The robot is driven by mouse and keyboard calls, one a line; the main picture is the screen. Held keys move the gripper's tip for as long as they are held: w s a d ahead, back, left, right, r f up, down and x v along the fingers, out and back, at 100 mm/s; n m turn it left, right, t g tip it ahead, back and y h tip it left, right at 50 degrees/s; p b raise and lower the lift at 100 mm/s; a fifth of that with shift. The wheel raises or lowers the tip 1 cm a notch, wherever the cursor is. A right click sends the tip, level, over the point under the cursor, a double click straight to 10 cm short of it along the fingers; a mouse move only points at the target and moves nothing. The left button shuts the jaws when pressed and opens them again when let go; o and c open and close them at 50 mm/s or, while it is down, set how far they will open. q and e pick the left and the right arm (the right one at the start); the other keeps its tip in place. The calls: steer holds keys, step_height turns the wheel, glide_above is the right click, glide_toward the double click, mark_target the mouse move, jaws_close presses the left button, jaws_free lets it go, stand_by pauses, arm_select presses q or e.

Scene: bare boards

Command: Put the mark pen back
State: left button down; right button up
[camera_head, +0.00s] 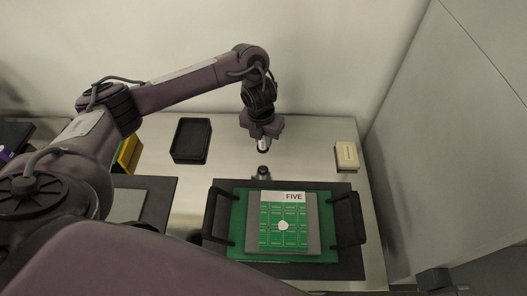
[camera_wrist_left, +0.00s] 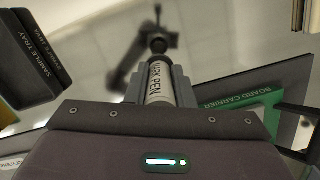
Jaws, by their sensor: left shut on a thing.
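My left gripper (camera_head: 263,136) hangs over the light table, behind the board carrier, pointing down. It is shut on the mark pen (camera_head: 263,148), whose pale barrel shows just below the fingers. In the left wrist view the mark pen (camera_wrist_left: 160,84) sits between the two grey fingers (camera_wrist_left: 158,88), lettering readable, with its dark end pointing away from me. A small dark and pale shape (camera_head: 263,172) shows below the pen in the head view; I cannot tell whether it is a reflection. No pen holder can be made out for certain. My right gripper is not in view.
The green board carrier (camera_head: 240,225) with dark handles holds a board marked FIVE (camera_head: 284,210). A black sample tray (camera_head: 191,140) lies left of the gripper. A cream block (camera_head: 346,156) lies right. A yellow box (camera_head: 128,153) is partly behind my arm. A grey wall bounds the right.

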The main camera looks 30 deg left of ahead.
mark_target(263, 148)
arm_select(q)
step_height(263, 148, down, 4)
steer(key=shift+f+b, duration=0.15)
steer(key=shift+b, duration=0.8)
steer(key=shift+f, duration=0.25)
steer(key=shift+f, duration=0.2)
steer(key=c, duration=1.3)
jaws_free()
steer(key=shift+r, duration=0.1)
steer(key=shift+o, duration=0.2)
